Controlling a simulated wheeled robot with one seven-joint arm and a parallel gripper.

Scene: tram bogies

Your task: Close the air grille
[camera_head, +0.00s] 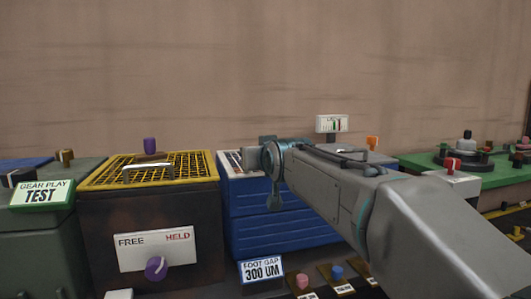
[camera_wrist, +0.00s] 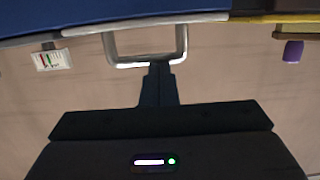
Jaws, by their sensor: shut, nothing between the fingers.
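A blue box (camera_head: 265,222) with horizontal slats on its front stands at the middle in the head view; it looks like the air grille, but my arm hides much of its top. In the wrist view, which is upside down, a blue surface (camera_wrist: 60,18) runs along the top edge with a pale rail. A silver U-shaped handle (camera_wrist: 184,42) hangs from that rail. My gripper (camera_wrist: 160,68) is shut and empty, its fingertips at the handle's crossbar; I cannot tell whether they touch. In the head view my wrist is above the blue box and the fingertips are not clear.
A yellow mesh panel (camera_head: 103,177) with a handle tops the dark box at left. A purple knob (camera_head: 150,145) stands behind it. A white gauge (camera_head: 332,123) stands behind my arm. A green board with knobs (camera_head: 508,170) is at right. The wall behind is bare.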

